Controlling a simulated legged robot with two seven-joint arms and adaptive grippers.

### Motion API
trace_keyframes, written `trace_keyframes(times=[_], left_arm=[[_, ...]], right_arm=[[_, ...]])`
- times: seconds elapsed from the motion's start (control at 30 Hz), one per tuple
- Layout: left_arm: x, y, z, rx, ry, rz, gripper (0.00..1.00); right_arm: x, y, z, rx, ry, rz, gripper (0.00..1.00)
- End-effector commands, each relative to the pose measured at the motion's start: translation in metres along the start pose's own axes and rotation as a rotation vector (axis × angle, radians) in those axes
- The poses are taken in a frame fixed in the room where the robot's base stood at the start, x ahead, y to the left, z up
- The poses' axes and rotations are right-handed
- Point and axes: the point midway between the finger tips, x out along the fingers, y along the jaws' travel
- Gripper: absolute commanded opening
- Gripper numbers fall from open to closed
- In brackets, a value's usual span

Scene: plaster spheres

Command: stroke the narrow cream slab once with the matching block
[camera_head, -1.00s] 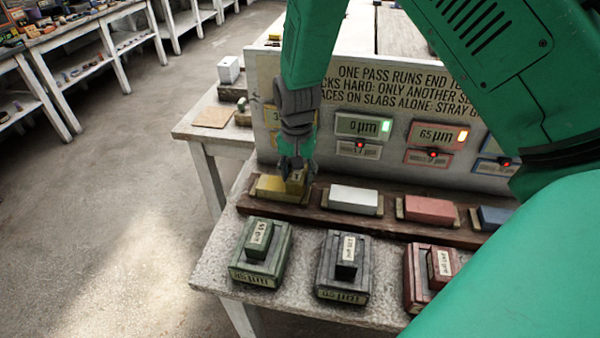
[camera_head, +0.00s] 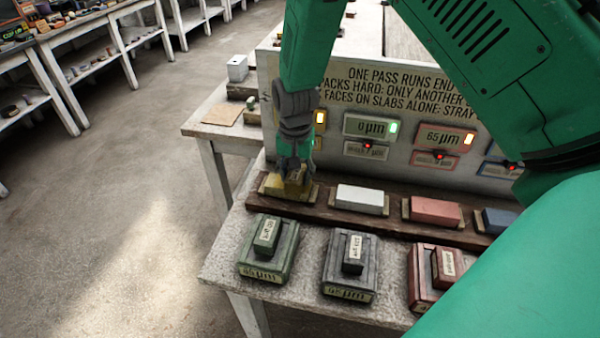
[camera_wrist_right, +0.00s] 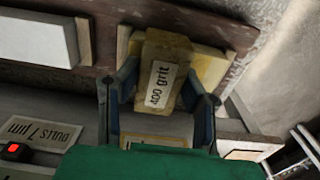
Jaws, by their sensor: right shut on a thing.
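The yellowish-cream slab (camera_head: 271,185) lies at the left end of the dark wooden rail, partly hidden by my right gripper; it also shows in the right wrist view (camera_wrist_right: 209,68). My right gripper (camera_head: 294,172) points down over it, shut on a yellowish-cream block (camera_head: 297,187). My left gripper is not in view.
A white slab (camera_head: 361,199), a red slab (camera_head: 434,212) and a blue slab (camera_head: 497,220) lie along the rail. Labelled green (camera_head: 268,250), dark grey (camera_head: 350,265) and red (camera_head: 430,275) stacks stand in front. A sign board (camera_head: 400,92) with displays rises behind.

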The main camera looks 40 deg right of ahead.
Motion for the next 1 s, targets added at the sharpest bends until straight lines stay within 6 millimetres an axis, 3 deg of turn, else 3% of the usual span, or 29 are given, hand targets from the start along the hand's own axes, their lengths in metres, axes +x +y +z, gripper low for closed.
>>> trace_keyframes(times=[1.0], left_arm=[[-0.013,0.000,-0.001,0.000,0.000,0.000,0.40]], right_arm=[[0.001,-0.028,-0.002,-0.002,-0.001,-0.002,0.08]])
